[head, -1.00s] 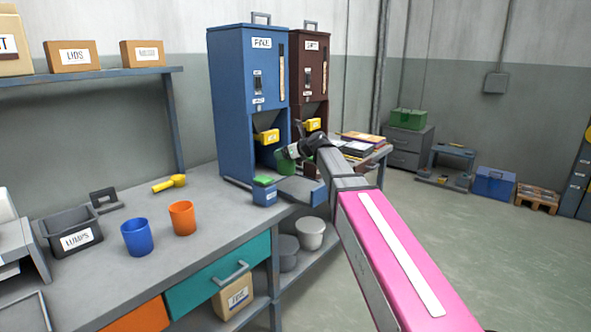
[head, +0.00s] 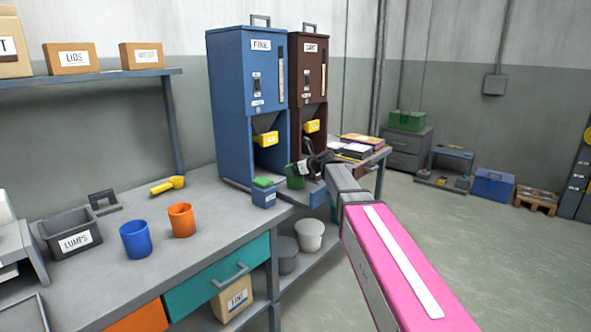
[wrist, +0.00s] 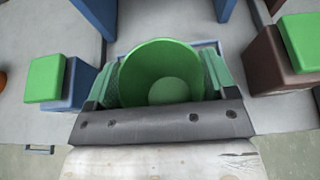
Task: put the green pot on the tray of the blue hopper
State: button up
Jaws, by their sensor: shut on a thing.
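The green pot (head: 295,176) is upright in front of the blue hopper (head: 231,100), marked FINE. My gripper (head: 308,166) is shut on it. In the wrist view the pot (wrist: 165,72) sits between the two jaws, and I look down into its empty inside. The tray (wrist: 209,46) of the blue hopper shows as a thin grey edge behind the pot. The pot is over the tray and covers most of it. I cannot tell whether the pot's base touches the tray.
A blue box with a green lid (head: 264,191) stands close left of the pot. A brown hopper (head: 308,75) stands right of the blue one; a brown box with a green lid (wrist: 296,50) is near it. Orange (head: 181,220) and blue (head: 136,239) cups stand farther left.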

jog(key=shift+f, duration=0.1)
jog(key=o, duration=1.1)
jog(key=v, duration=1.2)
jog(key=shift+r, duration=0.25)
